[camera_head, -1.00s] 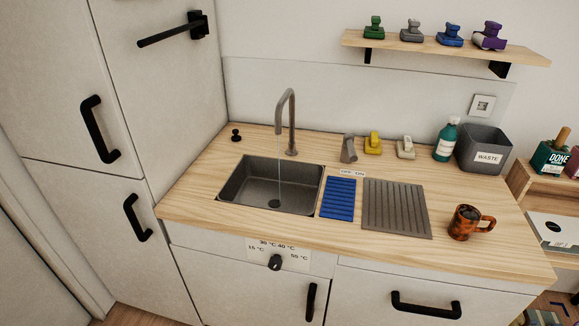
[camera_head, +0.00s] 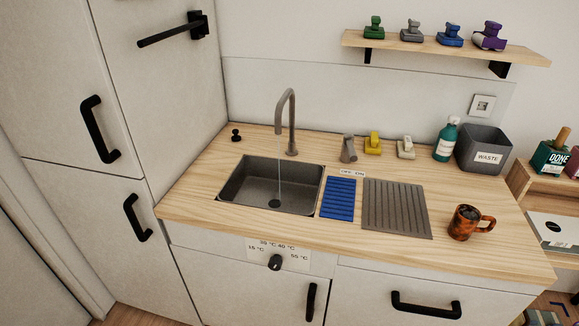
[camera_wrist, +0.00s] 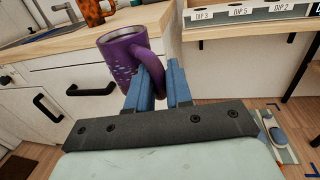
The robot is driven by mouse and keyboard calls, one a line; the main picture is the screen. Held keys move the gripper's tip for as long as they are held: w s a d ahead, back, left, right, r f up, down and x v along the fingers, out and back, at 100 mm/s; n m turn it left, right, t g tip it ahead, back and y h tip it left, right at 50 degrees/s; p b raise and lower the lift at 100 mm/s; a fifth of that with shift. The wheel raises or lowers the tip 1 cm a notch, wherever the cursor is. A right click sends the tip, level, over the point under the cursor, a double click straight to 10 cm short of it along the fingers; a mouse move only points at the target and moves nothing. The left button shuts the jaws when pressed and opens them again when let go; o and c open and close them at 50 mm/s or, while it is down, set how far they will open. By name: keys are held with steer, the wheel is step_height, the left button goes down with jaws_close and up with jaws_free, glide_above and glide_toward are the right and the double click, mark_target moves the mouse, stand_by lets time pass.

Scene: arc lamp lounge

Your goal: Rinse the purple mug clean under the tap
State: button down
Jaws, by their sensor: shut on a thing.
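The purple mug (camera_wrist: 122,52) shows only in the wrist view, with small pale bluish specks on its side. My gripper (camera_wrist: 162,82) has its blue fingers shut on the mug's handle. The mug is held up in front of the counter's edge, roughly upright with its rim toward the top. Its inside is mostly hidden. In the head view the grey tap (camera_head: 290,120) runs a thin stream of water into the dark sink (camera_head: 235,196). My gripper and the mug are outside the head view.
A brown-orange mug (camera_head: 463,222) stands at the counter's right, beside the grey drainboard (camera_head: 398,208). A blue ribbed mat (camera_head: 338,198) lies next to the sink. A waste bin (camera_head: 484,148) and green bottle (camera_head: 446,140) stand behind. A temperature knob (camera_head: 275,262) is on the counter front.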

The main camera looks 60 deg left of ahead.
steer(key=shift+w, duration=0.15)
steer(key=shift+w+d, duration=0.25)
steer(key=shift+w, duration=0.15)
steer(key=shift+s+a, duration=0.1)
steer(key=shift+s, duration=0.1)
stand_by(0.4)
steer(key=shift+s+a, duration=0.15)
steer(key=shift+s, duration=0.25)
steer(key=shift+w, duration=0.25)
steer(key=shift+w+d, duration=0.2)
steer(key=shift+w, duration=0.15)
steer(key=shift+s, duration=0.2)
steer(key=shift+s+a, duration=0.2)
steer(key=shift+s, duration=0.2)
